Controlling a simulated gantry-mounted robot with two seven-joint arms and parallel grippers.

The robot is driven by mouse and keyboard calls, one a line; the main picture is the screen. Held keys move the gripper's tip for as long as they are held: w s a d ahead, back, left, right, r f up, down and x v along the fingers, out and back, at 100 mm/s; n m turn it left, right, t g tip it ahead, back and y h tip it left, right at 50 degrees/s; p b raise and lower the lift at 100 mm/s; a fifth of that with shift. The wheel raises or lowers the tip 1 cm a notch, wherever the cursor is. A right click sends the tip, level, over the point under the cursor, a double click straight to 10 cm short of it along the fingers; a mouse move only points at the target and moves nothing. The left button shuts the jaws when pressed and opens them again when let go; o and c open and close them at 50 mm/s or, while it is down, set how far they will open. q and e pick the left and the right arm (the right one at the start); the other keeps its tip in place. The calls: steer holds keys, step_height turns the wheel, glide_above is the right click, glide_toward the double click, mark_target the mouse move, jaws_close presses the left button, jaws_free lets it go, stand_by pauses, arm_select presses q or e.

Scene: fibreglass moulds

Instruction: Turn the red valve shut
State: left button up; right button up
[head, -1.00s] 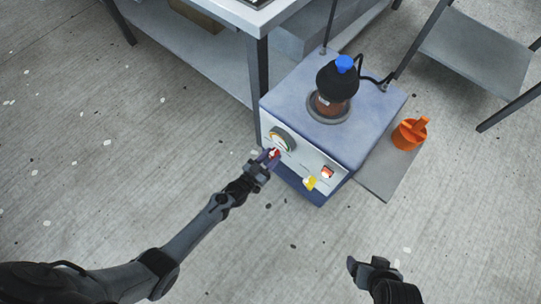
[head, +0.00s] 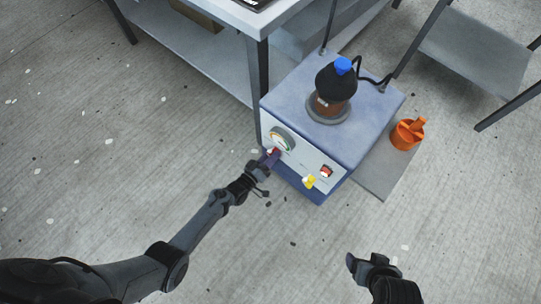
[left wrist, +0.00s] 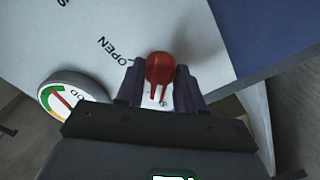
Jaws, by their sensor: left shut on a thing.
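The red valve (left wrist: 160,69) is on the pale front panel (left wrist: 200,35) of a blue box-shaped machine (head: 360,110). My left gripper (head: 270,157) is at the panel, below the round gauge. In the left wrist view its two fingers (left wrist: 160,88) are shut on the red valve, one on each side. The word OPEN is printed on the panel, up and left of the valve. In the head view the gripper mostly hides the valve. My right gripper (head: 358,265) is low in the head view, away from the machine; its finger gap is unclear.
A gauge (head: 282,139) is beside the valve, also in the left wrist view (left wrist: 72,100). A yellow handle (head: 309,182) and red switch (head: 326,171) sit further right. A blue-capped bottle (head: 335,88) stands on the machine; an orange pot (head: 407,134) is beside it. Nearby floor is open.

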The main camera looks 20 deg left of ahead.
stand_by(0.5)
arm_select(q)
steer(key=o, duration=1)
steer(key=shift+w, duration=0.1)
steer(key=p+v, duration=0.4)
steer(key=v, duration=0.6)
steer(key=shift+s+a+r, duration=0.1)
steer(key=shift+s, duration=0.3)
